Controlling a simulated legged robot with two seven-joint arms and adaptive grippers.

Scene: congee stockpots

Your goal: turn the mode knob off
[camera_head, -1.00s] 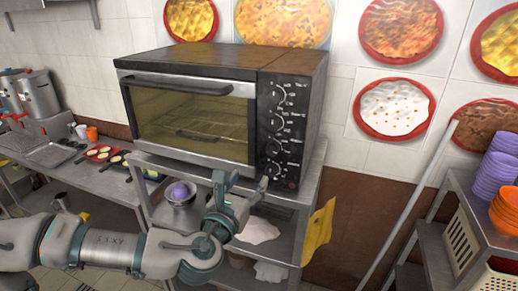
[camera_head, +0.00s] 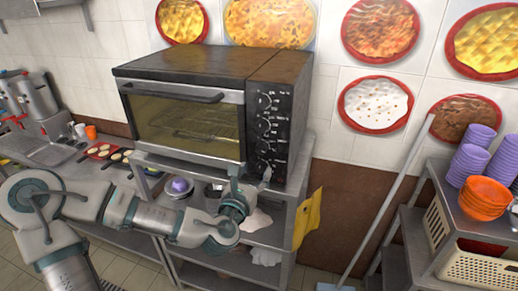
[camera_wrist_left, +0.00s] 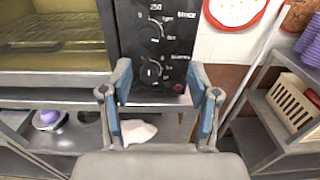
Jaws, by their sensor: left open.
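A black toaster oven (camera_head: 195,62) stands on a metal shelf unit, with a column of dial knobs on the right of its front. The control panel (camera_head: 267,127) also shows in the wrist view, with an upper knob (camera_wrist_left: 155,29) and a lower knob (camera_wrist_left: 152,71). The labels are too small to tell which is the mode knob. My left gripper (camera_head: 249,180) is open and empty, low in front of the panel. In the wrist view its fingers (camera_wrist_left: 160,86) stand apart below and to either side of the lower knob; I cannot tell any contact.
A metal pot with a purple thing (camera_head: 179,187) and a white cloth (camera_head: 256,220) are on the shelf below. A yellow cloth (camera_head: 307,218) hangs at its right side. A rack with purple bowls (camera_head: 467,163) and orange bowls (camera_head: 484,198) stands at the right.

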